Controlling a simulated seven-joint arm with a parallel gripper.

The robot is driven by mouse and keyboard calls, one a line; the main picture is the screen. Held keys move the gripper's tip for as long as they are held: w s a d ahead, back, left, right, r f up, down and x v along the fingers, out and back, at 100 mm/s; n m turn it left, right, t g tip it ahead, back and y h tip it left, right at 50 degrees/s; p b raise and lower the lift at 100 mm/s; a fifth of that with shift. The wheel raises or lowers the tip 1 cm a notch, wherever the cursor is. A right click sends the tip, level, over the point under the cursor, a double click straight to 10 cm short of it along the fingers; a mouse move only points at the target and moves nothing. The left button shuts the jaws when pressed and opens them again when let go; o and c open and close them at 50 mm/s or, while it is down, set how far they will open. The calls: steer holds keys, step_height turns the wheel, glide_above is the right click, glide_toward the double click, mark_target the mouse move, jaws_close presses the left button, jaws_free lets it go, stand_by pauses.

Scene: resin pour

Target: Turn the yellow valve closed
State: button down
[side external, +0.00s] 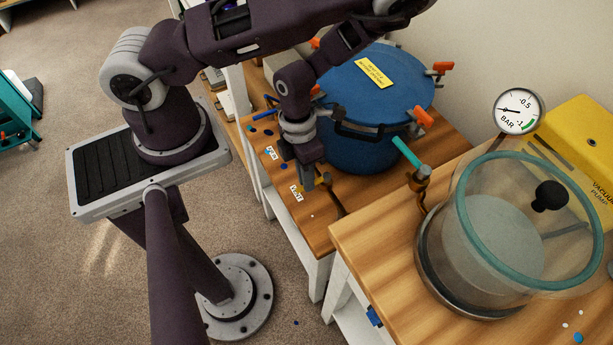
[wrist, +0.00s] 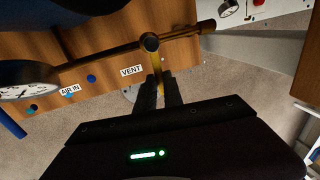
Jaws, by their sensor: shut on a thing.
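The yellow valve handle (wrist: 157,78) shows in the wrist view as a narrow yellow lever below the round fitting of a dark brass pipe (wrist: 180,38), beside the VENT label (wrist: 131,71). My gripper (wrist: 160,88) is shut on this handle, one dark finger on each side; the fingers hide part of it. In the side view my gripper (side external: 318,183) points down beside the blue pressure pot (side external: 365,95), above the wooden bench near its VENT label (side external: 296,193). The handle is too small and hidden there to make out clearly.
The pot's orange-handled clamps (side external: 422,117) stick out around its lid. A gauge (wrist: 25,85) sits on the pipe's left end. A glass vacuum chamber (side external: 490,240), a dial gauge (side external: 518,110) and a yellow pump (side external: 575,150) stand on the right bench.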

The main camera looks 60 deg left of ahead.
stand_by(0.3)
steer(key=c, duration=1.5)
jaws_free()
steer(key=shift+r, duration=0.1)
steer(key=r, duration=0.3)
steer(key=a+r, duration=0.1)
steer(key=r, duration=0.2)
steer(key=shift+a+r, duration=0.2)
steer(key=shift+r, duration=0.15)
